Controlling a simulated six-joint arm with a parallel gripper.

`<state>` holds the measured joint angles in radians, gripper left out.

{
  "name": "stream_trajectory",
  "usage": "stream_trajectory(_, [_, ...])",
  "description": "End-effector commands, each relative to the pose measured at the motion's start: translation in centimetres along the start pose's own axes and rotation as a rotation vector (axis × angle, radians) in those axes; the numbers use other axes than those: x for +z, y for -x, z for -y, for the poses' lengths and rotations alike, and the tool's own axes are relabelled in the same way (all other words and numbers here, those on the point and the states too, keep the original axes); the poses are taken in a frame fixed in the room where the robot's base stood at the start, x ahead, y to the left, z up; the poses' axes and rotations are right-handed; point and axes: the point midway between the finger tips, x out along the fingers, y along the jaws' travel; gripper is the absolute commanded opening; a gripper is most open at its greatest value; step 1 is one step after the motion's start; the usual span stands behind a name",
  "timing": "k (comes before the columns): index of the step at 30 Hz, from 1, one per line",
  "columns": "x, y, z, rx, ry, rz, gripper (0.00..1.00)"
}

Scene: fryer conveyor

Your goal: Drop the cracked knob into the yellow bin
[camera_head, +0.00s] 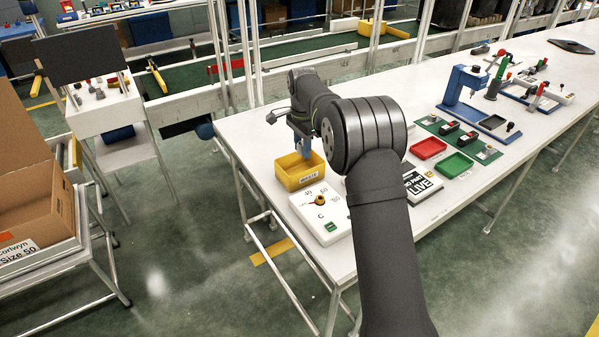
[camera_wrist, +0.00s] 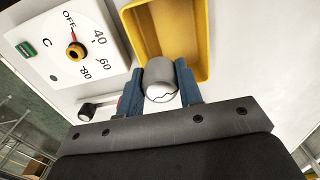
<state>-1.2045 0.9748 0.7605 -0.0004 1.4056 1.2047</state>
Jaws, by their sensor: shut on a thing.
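The knob cannot be made out in the head view.
A white dial panel (camera_head: 322,226) with a red pointer lies in front of the bin. Red (camera_head: 428,148) and green (camera_head: 454,164) trays, a black-and-white box (camera_head: 420,186) and a blue press (camera_head: 462,90) stand to the right. The table's left edge is close to the bin.

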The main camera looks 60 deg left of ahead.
Motion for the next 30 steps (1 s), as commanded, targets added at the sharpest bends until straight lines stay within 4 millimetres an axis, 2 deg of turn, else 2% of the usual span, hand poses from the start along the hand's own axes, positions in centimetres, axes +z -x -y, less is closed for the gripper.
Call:
stream_trajectory(12, [-0.1,-4.6,-0.1,0.002,0.0,0.001,0.01])
stream_trajectory(24, [-0.1,-5.2,-0.1,0.0,0.0,0.0,0.01])
stream_trajectory(25, [-0.1,-5.2,-0.1,0.0,0.0,0.0,0.35])
stream_trajectory(28, [-0.1,-5.2,-0.1,0.001,0.0,0.001,0.54])
stream_trajectory(30, [-0.1,-5.2,-0.2,0.002,0.0,0.001,0.58])
